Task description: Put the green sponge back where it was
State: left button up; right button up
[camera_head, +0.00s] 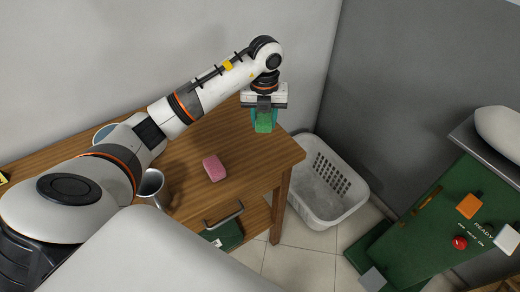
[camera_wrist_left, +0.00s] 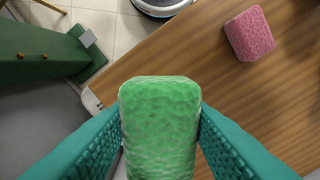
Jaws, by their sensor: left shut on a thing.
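The green sponge (camera_head: 264,122) is between the fingers of my left gripper (camera_head: 264,114), near the right back corner of the wooden table (camera_head: 240,150) in the head view. In the left wrist view the green sponge (camera_wrist_left: 160,125) fills the lower middle, with a teal finger pressed on each side. My left gripper (camera_wrist_left: 160,135) is shut on it. The gripper points down; I cannot tell whether the sponge touches the table. A pink sponge (camera_head: 214,168) lies on the table, in front and to the left of the green one. It also shows in the left wrist view (camera_wrist_left: 249,34). My right gripper is not in view.
A white mug (camera_head: 151,186) stands on the table at left, partly behind my arm. A white laundry basket (camera_head: 328,182) stands on the floor right of the table. A green machine (camera_head: 440,225) with a red button is further right. The tabletop around the pink sponge is clear.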

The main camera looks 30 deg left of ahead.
pick_arm(q)
jog(key=shift+a+f+n, duration=0.45)
jog(key=shift+f+n, duration=0.15)
jog(key=shift+n, duration=0.5)
jog(key=p, duration=0.1)
send_over(261, 151)
notch_tip(261, 151, down, 5)
jog(key=shift+s+f, duration=0.1)
jog(key=shift+f, duration=0.1)
notch_tip(261, 151, down, 4)
jog(key=shift+f+p, duration=0.15)
jog(key=shift+p, duration=0.45)
jog(key=shift+f, duration=0.3)
jog(key=o, duration=0.9)
jog(key=shift+o, duration=0.2)
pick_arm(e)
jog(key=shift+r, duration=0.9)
